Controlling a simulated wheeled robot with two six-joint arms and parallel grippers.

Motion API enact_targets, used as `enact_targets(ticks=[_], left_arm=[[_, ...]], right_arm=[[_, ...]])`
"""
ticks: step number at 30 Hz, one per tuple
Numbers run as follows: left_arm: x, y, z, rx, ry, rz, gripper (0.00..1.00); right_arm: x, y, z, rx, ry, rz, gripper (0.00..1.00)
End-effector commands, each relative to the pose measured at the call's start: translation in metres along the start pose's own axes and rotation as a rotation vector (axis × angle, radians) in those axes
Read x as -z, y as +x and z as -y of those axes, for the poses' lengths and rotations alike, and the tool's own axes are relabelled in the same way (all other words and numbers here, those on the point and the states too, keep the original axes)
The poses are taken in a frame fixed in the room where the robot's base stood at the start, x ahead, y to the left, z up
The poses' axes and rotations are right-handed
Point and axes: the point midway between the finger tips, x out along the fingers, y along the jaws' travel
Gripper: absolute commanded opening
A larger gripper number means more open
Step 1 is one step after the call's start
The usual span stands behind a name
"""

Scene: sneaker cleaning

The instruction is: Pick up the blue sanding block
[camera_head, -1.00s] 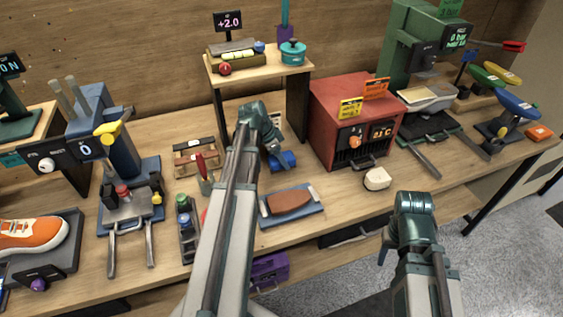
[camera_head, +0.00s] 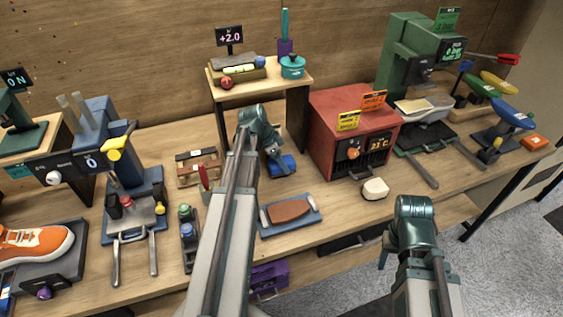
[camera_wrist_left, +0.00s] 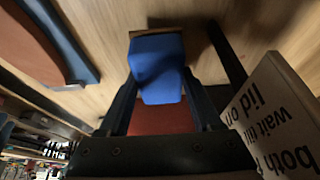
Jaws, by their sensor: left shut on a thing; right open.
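The blue sanding block (camera_head: 284,166) is on the wooden bench, below and in front of the small raised shelf. My left gripper (camera_head: 277,162) is over it, pointing down, and is shut on it. In the left wrist view the blue block (camera_wrist_left: 157,68) sits between the two dark fingers of my left gripper (camera_wrist_left: 158,98), with a brown edge at its far end. I cannot tell whether it is clear of the bench. My right gripper (camera_head: 384,250) is at the front edge of the bench, open, mostly hidden by its arm.
A red oven (camera_head: 352,135) stands to the right of the block. A brown pad on a blue tray (camera_head: 312,216) lies in front, and a cream sponge (camera_head: 375,188) lies to the right. The shelf's leg (camera_head: 297,125) is close behind. A card with printing (camera_wrist_left: 275,120) is beside the gripper.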

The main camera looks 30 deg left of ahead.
Motion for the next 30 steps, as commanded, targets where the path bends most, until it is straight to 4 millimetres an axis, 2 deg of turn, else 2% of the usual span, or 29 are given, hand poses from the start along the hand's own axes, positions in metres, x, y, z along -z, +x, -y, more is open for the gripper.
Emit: enact_targets(ticks=[1,10,15,23,24,30], left_arm=[[0.006,-0.015,0.000,0.000,0.000,0.000,0.00],[0.024,-0.057,0.000,0.000,0.000,0.000,0.00],[0.027,-0.065,0.000,0.000,0.000,0.000,0.00],[0.027,-0.064,0.000,0.000,0.000,0.000,0.00],[0.027,-0.064,0.000,0.000,0.000,0.000,0.62],[0.027,-0.064,0.000,0.000,0.000,0.000,0.26]], right_arm=[[-0.001,-0.016,-0.002,0.000,0.000,0.000,0.50],[-0.004,-0.061,-0.006,0.000,0.000,0.000,0.50],[-0.004,-0.070,-0.007,0.000,0.000,0.000,0.50],[-0.004,-0.069,-0.007,0.000,0.000,0.000,0.50],[-0.004,-0.069,-0.007,0.000,0.000,0.000,0.50],[-0.004,-0.069,-0.007,0.000,0.000,0.000,0.50]])
